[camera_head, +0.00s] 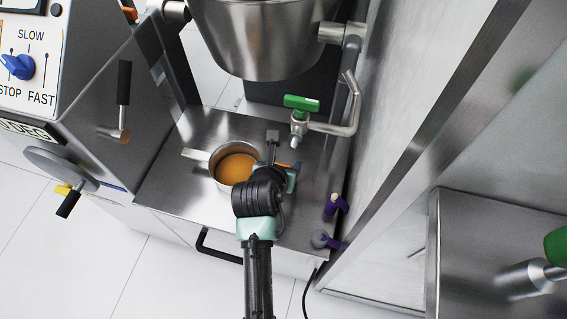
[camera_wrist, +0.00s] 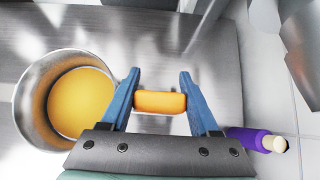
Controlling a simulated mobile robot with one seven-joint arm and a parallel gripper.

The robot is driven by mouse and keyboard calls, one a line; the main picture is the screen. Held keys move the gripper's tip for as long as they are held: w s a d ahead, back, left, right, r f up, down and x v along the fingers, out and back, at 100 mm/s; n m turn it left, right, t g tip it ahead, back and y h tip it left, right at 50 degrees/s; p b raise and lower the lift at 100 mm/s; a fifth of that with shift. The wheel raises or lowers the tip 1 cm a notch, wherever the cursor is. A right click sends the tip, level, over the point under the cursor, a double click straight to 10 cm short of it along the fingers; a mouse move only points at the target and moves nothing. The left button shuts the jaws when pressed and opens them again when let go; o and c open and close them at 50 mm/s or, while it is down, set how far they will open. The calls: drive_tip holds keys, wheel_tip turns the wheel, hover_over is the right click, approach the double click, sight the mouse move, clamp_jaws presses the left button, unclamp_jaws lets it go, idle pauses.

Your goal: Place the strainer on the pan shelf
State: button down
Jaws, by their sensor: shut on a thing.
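My gripper (camera_head: 292,168) points to the right over the steel surface, beside the pot. In the wrist view its two blue fingers (camera_wrist: 158,100) are shut on an orange piece (camera_wrist: 160,102), which looks like a handle. Whether it belongs to the strainer I cannot tell; no mesh or bowl of a strainer shows clearly. The steel pot (camera_head: 214,182) holds an orange-yellow liquid and is close to the left of my gripper; it also shows in the wrist view (camera_wrist: 28,105). The steel shelf (camera_head: 165,185) under the mixer carries the pot. Which surface is the pan shelf is unclear.
The mixer bowl (camera_head: 255,45) hangs above, with a green-handled valve (camera_head: 300,103) just beyond my gripper. Purple-handled tools (camera_head: 338,205) are at the shelf's right edge, one also in the wrist view (camera_wrist: 250,138). A steel wall (camera_head: 385,110) stands on the right.

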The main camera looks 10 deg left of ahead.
drive_tip(key=shift+c, duration=0.6)
unclamp_jaws()
drive_tip(key=shift+f, duration=0.1)
drive_tip(key=shift+r, duration=0.25)
drive_tip(key=p+v, duration=0.5)
drive_tip(key=v, duration=0.6)
drive_tip(key=shift+s+r, duration=0.2)
drive_tip(key=shift+s, duration=0.15)
